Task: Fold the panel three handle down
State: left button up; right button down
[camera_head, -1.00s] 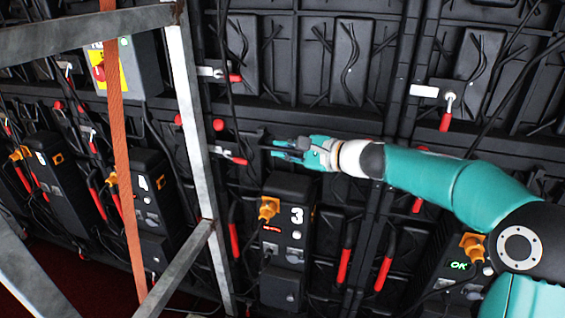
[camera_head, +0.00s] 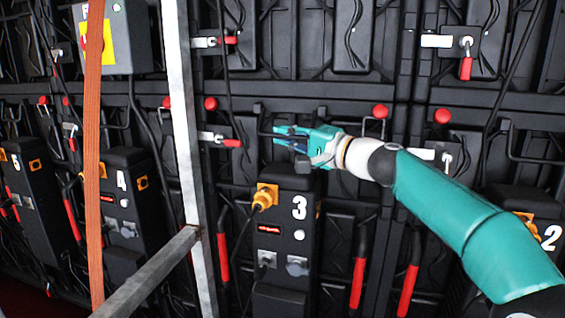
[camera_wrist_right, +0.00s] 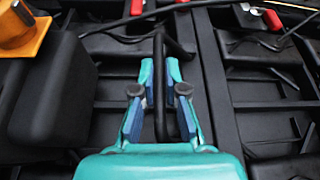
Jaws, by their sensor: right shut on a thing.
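The unit marked 3 (camera_head: 283,240) stands in the middle of the head view, with an orange plug on its front. Just above it, my right gripper (camera_head: 277,137) reaches in from the right. In the right wrist view, the thin black bar of the panel three handle (camera_wrist_right: 160,105) runs between the two teal and blue fingers, and the gripper is shut on it. The bar bends at its far end. In the head view, the fingers and wrist hide part of this handle. My left gripper is not in view.
A grey metal frame (camera_head: 183,110) and an orange strap (camera_head: 94,160) stand in front at the left. Units marked 4 (camera_head: 125,215) and 2 (camera_head: 530,215) flank the middle one. Red-tipped latches (camera_head: 466,68), red grips (camera_head: 357,283) and loose cables crowd the wall.

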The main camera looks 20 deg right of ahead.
jog(key=shift+w+f+n+y+b, duration=0.15)
jog(key=shift+w+f+n+b, duration=0.05)
jog(key=shift+f+n+b, duration=0.3)
jog(key=shift+w+f+n+y+b, duration=0.15)
jog(key=shift+f+n+b, duration=0.25)
jog(key=shift+f+b, duration=0.1)
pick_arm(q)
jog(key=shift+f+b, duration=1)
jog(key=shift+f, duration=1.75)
pick_arm(e)
jog(key=shift+w+d+n+t+y, duration=0.3)
jog(key=shift+w+n+y, duration=0.2)
jog(key=shift+n, duration=0.7)
jog(key=c, duration=1.2)
grip_release()
jog(key=shift+d+r, duration=0.15)
jog(key=shift+r, duration=0.1)
jog(key=shift+s, duration=0.1)
jog(key=shift+s+d, duration=0.35)
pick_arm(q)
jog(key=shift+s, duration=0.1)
pick_arm(e)
jog(key=v, duration=1.1)
jog(key=shift+a+f, duration=0.1)
jog(key=shift+f, duration=0.15)
